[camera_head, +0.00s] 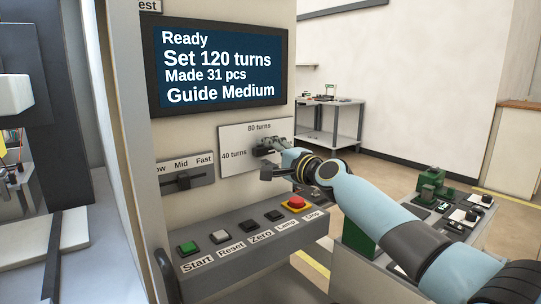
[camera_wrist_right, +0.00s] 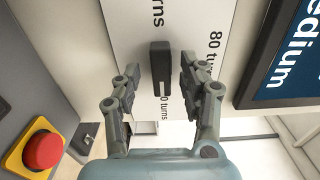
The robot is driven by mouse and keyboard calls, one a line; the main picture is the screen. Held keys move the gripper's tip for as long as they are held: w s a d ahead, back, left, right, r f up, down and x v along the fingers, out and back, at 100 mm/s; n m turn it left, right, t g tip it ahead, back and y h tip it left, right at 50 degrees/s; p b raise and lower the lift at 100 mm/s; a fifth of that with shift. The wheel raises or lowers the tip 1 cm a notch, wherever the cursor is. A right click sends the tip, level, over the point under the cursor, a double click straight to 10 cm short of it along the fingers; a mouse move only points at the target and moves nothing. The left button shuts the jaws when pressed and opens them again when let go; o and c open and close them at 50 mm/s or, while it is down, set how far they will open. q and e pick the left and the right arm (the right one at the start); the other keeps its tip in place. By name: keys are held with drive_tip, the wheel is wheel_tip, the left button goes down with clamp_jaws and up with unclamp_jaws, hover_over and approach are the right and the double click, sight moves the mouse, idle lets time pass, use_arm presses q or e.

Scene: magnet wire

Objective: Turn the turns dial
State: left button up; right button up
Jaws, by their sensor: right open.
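The turns dial (camera_wrist_right: 160,62) is a dark bar-shaped knob on a white plate (camera_wrist_right: 125,20) in the right wrist view. A light line on it points to the bottom of that picture, towards a partly hidden "0 turns" label. My right gripper (camera_wrist_right: 160,66) is open, with one finger on each side of the knob and a visible gap on both sides. In the head view my right gripper (camera_head: 272,160) is in front of the plate (camera_head: 232,165) and hides most of the dial. The screen (camera_head: 218,65) reads "Set 120 turns". My left gripper is not in view.
A speed slider (camera_head: 185,181) sits left of the plate. Below is a ledge with several buttons, including the green Start (camera_head: 188,248) and the red Stop (camera_head: 296,203), close under my right gripper. A side table (camera_head: 440,205) with green parts stands at the right.

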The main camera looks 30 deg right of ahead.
drive_tip(key=s+d, duration=0.1)
drive_tip(key=s, duration=1.1)
drive_tip(key=shift+d, duration=0.3)
